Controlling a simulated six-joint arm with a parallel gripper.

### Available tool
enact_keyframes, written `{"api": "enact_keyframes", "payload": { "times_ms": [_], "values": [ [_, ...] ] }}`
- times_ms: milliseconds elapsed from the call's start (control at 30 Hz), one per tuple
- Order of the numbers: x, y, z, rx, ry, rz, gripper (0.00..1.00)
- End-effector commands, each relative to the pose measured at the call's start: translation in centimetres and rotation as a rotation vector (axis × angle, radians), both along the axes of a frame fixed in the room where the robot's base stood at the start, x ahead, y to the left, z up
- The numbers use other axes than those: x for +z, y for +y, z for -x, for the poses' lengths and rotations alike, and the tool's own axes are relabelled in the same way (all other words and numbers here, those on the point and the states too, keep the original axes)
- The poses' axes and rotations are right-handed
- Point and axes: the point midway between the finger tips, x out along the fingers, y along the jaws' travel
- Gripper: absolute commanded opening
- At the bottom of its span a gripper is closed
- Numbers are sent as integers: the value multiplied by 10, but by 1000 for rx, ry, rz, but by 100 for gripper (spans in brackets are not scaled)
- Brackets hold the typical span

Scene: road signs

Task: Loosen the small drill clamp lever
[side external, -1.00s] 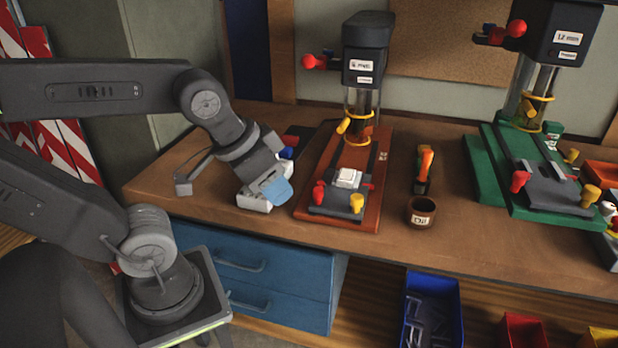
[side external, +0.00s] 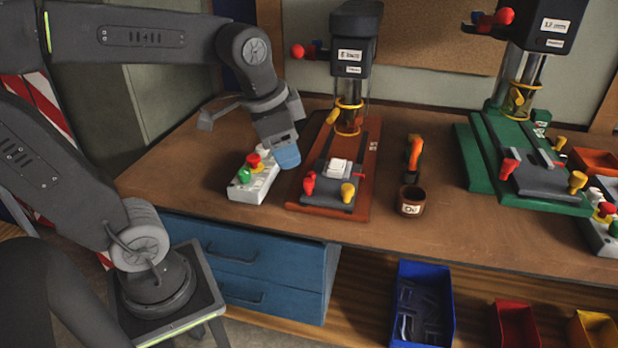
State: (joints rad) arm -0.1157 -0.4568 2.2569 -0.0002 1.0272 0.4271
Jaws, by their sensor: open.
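The small drill (side external: 352,50) has a dark grey head and a red-brown base (side external: 362,182). A yellow ring with a yellow lever (side external: 335,117) sits on its column. Its dark vise (side external: 330,190) holds a white piece (side external: 338,168), with a red handle (side external: 309,183) at the left and a yellow knob (side external: 347,193) at the front right. I cannot tell which of these is the clamp lever. My gripper (side external: 287,158), with blue fingertips, is open and empty, just left of the drill base, above and behind the button box.
The button box (side external: 250,188) has red, green and white buttons. A green-based larger drill (side external: 545,50) stands at the right. Bare bench lies around the cup.

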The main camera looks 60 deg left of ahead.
Motion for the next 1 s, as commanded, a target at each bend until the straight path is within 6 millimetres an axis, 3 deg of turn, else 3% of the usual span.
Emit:
{"api": "enact_keyframes", "payload": {
  "times_ms": [33,200,400,667,1000],
  "values": [
    [0,12,-17,-61,55,-21,53],
    [-4,48,-62,-307,202,-61,53],
    [-16,79,-92,-503,296,-56,53],
    [-30,86,-98,-560,318,-50,53],
    [-96,85,-97,-558,319,-49,53]
  ]
}}
